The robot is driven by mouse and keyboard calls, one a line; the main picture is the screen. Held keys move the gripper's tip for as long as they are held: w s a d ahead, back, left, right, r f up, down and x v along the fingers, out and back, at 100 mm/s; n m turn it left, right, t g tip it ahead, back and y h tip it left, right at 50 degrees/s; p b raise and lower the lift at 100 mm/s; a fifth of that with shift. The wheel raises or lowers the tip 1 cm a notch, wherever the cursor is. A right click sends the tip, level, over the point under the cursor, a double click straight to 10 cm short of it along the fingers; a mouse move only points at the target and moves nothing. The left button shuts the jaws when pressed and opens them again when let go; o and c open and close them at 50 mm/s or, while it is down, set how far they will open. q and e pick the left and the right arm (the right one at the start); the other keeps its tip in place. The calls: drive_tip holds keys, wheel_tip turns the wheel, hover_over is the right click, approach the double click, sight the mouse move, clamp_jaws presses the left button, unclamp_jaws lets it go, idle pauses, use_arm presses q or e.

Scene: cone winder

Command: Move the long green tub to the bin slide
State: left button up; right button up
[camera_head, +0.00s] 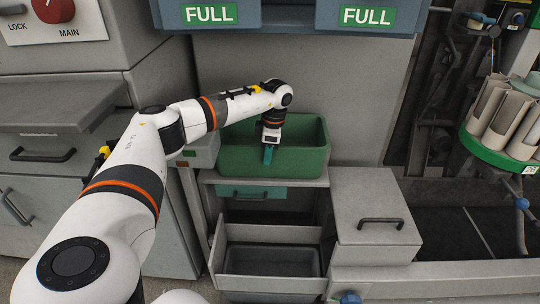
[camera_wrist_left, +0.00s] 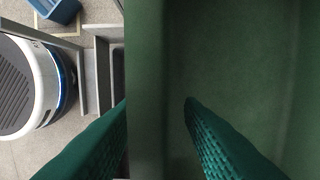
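The long green tub (camera_head: 310,160) sits upright on a grey ledge in the middle of the head view; it looks empty. Its near wall (camera_wrist_left: 146,90) runs up the middle of the left wrist view, with the tub floor to the right. My left gripper (camera_head: 267,154) points down at this near wall. In the left wrist view its green ribbed fingers (camera_wrist_left: 157,105) stand one on each side of the wall. A gap shows between the inner finger and the wall, so the gripper looks open around it. My right gripper is out of view. I cannot tell which part is the bin slide.
Blue-grey bins with green FULL labels (camera_head: 209,14) hang above. An open grey drawer (camera_head: 270,262) is below the tub, with a handled grey box (camera_head: 376,215) to its right. A rack of cones (camera_head: 505,115) stands far right. A grey cabinet (camera_head: 50,175) is left.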

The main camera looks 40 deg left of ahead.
use_arm(q)
clamp_jaws()
drive_tip(key=shift+s+d, duration=0.1)
idle(1.2)
